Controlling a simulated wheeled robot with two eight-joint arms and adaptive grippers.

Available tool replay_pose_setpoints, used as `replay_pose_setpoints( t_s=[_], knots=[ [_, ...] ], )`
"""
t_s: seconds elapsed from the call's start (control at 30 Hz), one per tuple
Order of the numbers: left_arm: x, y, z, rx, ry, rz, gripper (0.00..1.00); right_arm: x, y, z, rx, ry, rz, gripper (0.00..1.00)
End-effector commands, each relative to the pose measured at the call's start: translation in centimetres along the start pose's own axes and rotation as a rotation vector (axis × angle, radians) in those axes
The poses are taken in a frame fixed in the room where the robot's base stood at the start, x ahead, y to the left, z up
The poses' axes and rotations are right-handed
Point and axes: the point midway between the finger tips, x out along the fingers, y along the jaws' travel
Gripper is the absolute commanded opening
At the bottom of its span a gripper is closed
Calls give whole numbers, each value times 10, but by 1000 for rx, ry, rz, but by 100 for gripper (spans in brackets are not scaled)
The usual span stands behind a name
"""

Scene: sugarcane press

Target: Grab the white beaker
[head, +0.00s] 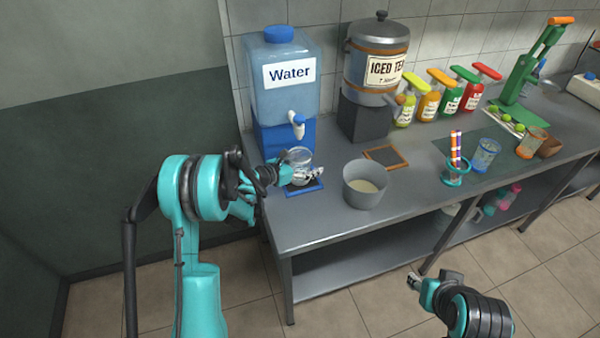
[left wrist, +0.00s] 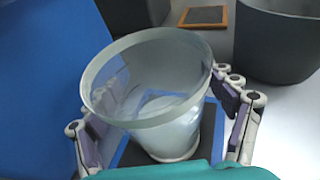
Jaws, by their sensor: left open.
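A clear whitish beaker (head: 299,157) stands upright on a blue-edged dark mat (head: 303,190) below the water tap. In the left wrist view the beaker (left wrist: 155,85) is large, with its wide rim toward the camera. My left gripper (head: 302,175) is at the beaker with its jaws open. Its fingers stand on either side of the beaker in the left wrist view (left wrist: 165,125); I cannot tell whether they touch it. My right gripper (head: 413,281) is in front of the table, away from the beaker; its jaws are too small to read.
A blue water dispenser (head: 285,95) stands close behind the beaker. A grey pot (head: 364,186) stands to its right, with a brown-framed mat (head: 386,157) behind. An iced tea dispenser (head: 376,65), bottles and cups stand farther right.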

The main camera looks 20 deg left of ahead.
Motion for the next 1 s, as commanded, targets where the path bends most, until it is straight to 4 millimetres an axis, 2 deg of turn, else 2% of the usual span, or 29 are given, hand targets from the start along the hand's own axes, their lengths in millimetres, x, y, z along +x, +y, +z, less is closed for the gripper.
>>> replay_pose_setpoints(
  t_s=[0.07, 0.23, 0.27, 0.47, 0.5, 0.97, 1.0],
  knots=[
    [6, 0, -1, 0, 0, 1, 83, 2, 0, 1, 0, 0, 0, 40],
    [5, 0, 1, 0, 0, 2, 83, 1, 0, 0, 0, 0, 0, 40],
    [5, 0, 1, 1, 0, 1, 78, 1, 0, 0, 0, 0, 0, 40],
    [5, 0, 1, 1, 1, 1, 25, 1, 0, 0, 0, 0, 0, 40],
    [5, 0, 1, 1, 1, 1, 22, 1, 0, 0, 0, 0, 0, 40],
    [5, 0, 1, 1, 1, 1, 18, 1, 0, 0, 0, 0, 0, 40],
    [5, 0, 1, 1, 1, 1, 13, 1, 0, 1, 0, 0, 0, 40]
  ],
)
